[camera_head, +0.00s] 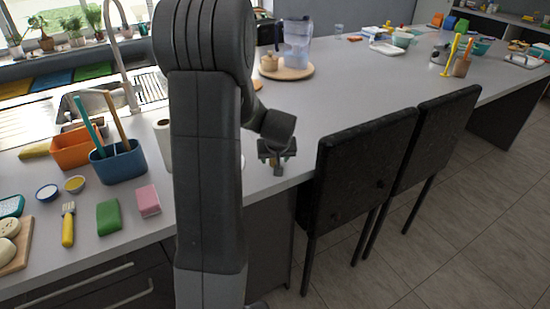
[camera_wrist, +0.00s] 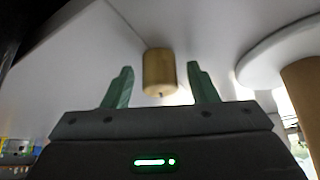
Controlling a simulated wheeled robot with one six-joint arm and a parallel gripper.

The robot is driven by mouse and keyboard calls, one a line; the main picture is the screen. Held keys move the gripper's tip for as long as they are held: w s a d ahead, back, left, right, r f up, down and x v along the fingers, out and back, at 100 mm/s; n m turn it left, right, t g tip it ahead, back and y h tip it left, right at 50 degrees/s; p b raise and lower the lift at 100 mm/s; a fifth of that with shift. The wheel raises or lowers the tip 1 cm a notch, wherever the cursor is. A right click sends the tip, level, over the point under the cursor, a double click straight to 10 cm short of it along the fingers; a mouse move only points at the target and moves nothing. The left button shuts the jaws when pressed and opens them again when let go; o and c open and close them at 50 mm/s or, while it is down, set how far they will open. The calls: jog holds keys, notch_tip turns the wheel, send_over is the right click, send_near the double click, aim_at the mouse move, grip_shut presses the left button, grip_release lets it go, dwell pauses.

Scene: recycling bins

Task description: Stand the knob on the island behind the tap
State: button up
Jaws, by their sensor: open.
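The knob is a small tan cylinder (camera_wrist: 160,72), seen in the wrist view between the tips of my open gripper (camera_wrist: 160,86). A gap shows on each side of it, so the fingers do not grip it. In the head view my gripper (camera_head: 277,157) points down near the island's front edge, with a small tan bit, likely the knob (camera_head: 278,169), just below it. The tap (camera_head: 122,55) is a tall curved spout by the sink at the left. The grey island top (camera_head: 330,95) runs from the tap to the far right.
A jug (camera_head: 295,42) stands on a round wooden board (camera_head: 288,71) behind my gripper. A blue caddy (camera_head: 118,163), a green sponge (camera_head: 109,217) and a pink sponge (camera_head: 148,200) lie at the left. Two black chairs (camera_head: 345,165) stand at the front edge. My arm hides part of the counter.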

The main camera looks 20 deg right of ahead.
jog(key=shift+r, duration=0.2)
jog(key=v, duration=1.2)
